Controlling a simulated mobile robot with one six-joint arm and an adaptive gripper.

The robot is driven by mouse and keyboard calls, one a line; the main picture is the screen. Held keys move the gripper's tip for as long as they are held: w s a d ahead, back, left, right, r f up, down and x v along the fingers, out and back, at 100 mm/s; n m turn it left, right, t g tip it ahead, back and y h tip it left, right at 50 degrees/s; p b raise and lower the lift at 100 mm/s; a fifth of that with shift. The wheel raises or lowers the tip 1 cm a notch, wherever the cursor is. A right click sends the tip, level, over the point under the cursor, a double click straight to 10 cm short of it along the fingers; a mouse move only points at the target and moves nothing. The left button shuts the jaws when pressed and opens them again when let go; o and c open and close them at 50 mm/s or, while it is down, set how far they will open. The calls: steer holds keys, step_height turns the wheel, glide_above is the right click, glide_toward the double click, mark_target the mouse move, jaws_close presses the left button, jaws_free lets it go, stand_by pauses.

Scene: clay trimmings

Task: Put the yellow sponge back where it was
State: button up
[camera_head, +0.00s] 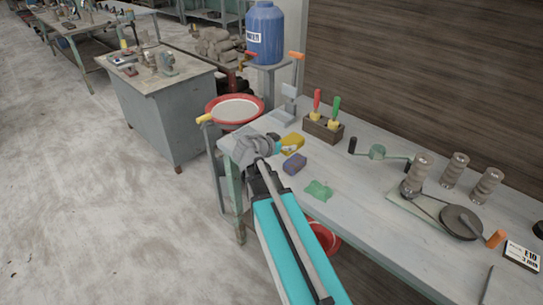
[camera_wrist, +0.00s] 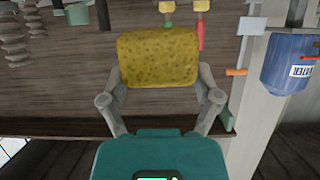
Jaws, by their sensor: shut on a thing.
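The yellow sponge (camera_head: 294,139) is in my gripper (camera_head: 288,147) over the left end of the grey workbench (camera_head: 350,187). In the wrist view the sponge (camera_wrist: 158,57) is a porous yellow block between the two grey fingers of my gripper (camera_wrist: 160,82). The fingers press on its left and right sides. My gripper hides part of the sponge in the head view. I cannot tell how high it is above the bench top. A purple sponge (camera_head: 294,163) and a crumpled-looking green piece (camera_head: 318,190) lie on the bench nearby.
A red-rimmed basin (camera_head: 214,104) stands beyond the bench's left end. A tool block (camera_head: 323,128) with red and green handles is behind the sponge. A blue water container (camera_head: 265,34) stands farther back. Clay pieces (camera_head: 455,170) and a wheel (camera_head: 461,222) occupy the right side.

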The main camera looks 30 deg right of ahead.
steer(key=w+a, duration=0.5)
steer(key=w, duration=0.6)
steer(key=w+a, duration=0.5)
steer(key=w, duration=0.7)
steer(key=shift+f+b, duration=0.25)
steer(key=shift+b, duration=0.05)
steer(key=shift+s+a, duration=0.1)
steer(key=s+d+f+b, duration=0.2)
steer(key=d+f+b, duration=0.1)
steer(key=s+d+f+b, duration=0.3)
steer(key=d, duration=0.1)
steer(key=s+d+f+b, duration=0.3)
steer(key=shift+d, duration=0.2)
steer(key=shift+s, duration=0.1)
